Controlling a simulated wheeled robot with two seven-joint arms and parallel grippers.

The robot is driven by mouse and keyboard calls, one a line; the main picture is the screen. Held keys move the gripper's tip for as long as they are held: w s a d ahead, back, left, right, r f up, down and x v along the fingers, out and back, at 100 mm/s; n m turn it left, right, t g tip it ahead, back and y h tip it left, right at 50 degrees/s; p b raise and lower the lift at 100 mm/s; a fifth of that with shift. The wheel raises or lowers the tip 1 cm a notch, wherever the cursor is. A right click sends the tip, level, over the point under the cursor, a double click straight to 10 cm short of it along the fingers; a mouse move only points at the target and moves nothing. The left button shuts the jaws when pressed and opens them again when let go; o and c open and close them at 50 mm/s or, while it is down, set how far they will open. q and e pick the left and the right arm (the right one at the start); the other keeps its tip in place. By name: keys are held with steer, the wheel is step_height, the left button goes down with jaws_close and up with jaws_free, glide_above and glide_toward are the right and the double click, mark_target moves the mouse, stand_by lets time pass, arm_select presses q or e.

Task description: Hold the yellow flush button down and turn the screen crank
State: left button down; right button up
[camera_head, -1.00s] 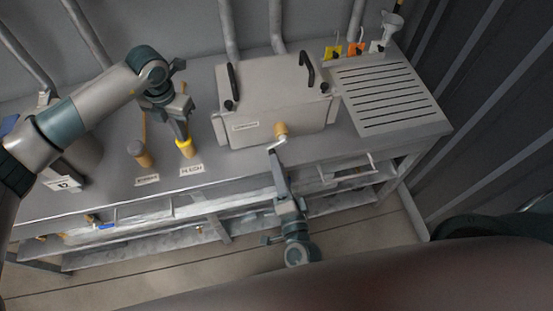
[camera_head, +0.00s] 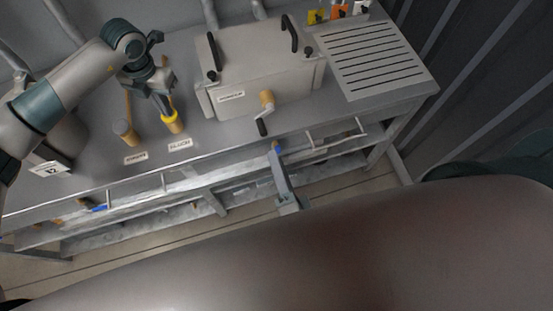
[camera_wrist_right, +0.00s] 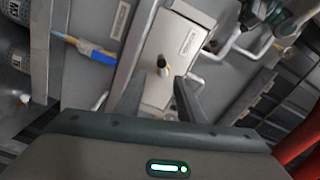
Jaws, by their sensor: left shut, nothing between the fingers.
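The yellow flush button (camera_head: 172,117) tops a post on the bench front at left. My left gripper (camera_head: 167,108) is shut, pointing down with its tips at the button; they seem to touch it. The screen crank (camera_head: 264,116) is on the front of the grey box, with a tan hub and a dark grip hanging down. It also shows in the right wrist view (camera_wrist_right: 163,66). My right gripper (camera_head: 278,152) is below and right of the crank, apart from it. A dark finger (camera_wrist_right: 186,100) shows beside the crank in the wrist view; jaw opening is unclear.
The grey box (camera_head: 250,75) has black handles on its lid. A slotted drain board (camera_head: 370,60) lies to its right. Another post (camera_head: 124,131) stands left of the button. A rail and shelf (camera_head: 200,200) run below the bench front.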

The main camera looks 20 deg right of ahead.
mark_target(264, 136)
steer(key=n, duration=0.4)
steer(key=s+n, duration=0.1)
steer(key=n, duration=0.9)
steer(key=shift+s+a+f, duration=0.15)
steer(key=shift+s+a, duration=0.2)
steer(key=shift+w, duration=0.1)
steer(key=w, duration=1.1)
steer(key=shift+w, duration=0.4)
jaws_close()
